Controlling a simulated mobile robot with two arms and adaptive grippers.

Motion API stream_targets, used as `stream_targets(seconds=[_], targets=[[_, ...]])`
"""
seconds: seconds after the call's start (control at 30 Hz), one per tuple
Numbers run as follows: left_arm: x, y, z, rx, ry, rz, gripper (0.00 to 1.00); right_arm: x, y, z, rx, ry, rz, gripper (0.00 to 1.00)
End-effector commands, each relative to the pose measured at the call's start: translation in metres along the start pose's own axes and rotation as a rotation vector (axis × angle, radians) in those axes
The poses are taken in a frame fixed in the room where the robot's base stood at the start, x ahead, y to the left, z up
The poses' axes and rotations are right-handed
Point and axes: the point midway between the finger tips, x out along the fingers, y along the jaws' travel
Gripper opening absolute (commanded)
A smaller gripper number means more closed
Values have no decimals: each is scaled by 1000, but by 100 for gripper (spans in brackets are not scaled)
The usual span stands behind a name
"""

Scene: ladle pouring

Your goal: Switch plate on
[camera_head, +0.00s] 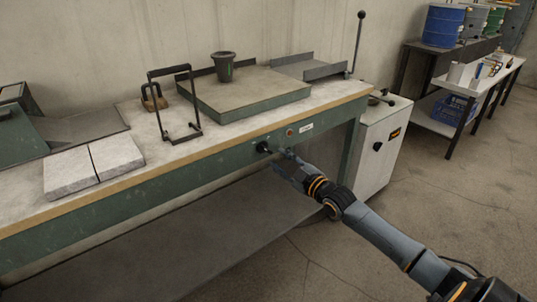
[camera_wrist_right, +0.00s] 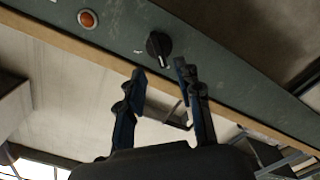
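A black rotary knob (camera_head: 262,147) sits on the green front panel of the workbench; it also shows in the right wrist view (camera_wrist_right: 158,46). A round orange-red lamp (camera_head: 290,132) is beside it, also seen in the right wrist view (camera_wrist_right: 88,18). A flat green plate block (camera_head: 232,104) with a grey top lies on the bench, above the panel. My right gripper (camera_head: 284,160) is in front of the panel, close to the knob. In the right wrist view its fingers (camera_wrist_right: 162,72) are apart and empty, with the knob just beyond the tips. My left gripper is not in view.
A dark cup (camera_head: 223,66) stands on the plate block. A black wire frame (camera_head: 178,136) and grey slabs (camera_head: 70,172) are on the bench (camera_head: 130,185). A white cabinet (camera_head: 380,140) stands right of the panel. Floor in front is clear.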

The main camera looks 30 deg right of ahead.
Motion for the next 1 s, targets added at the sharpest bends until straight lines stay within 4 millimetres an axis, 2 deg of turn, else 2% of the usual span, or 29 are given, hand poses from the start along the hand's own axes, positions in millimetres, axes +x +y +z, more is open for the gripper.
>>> stream_targets(seconds=[0.2, 0.4, 0.6, 0.87, 0.9, 1.0], targets=[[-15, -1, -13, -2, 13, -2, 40, 33, 0, 0, 0, 2, 3, 35], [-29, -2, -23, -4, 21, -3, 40, 54, 0, 0, 1, 1, 1, 35], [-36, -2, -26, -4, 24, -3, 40, 63, 0, 0, 0, 1, 1, 35], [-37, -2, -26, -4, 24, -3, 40, 64, 0, 0, 0, 0, 0, 35], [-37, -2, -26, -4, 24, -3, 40, 64, 0, 0, 0, 0, 0, 31], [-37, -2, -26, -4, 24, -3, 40, 64, 0, 0, 0, 0, 0, 10]])
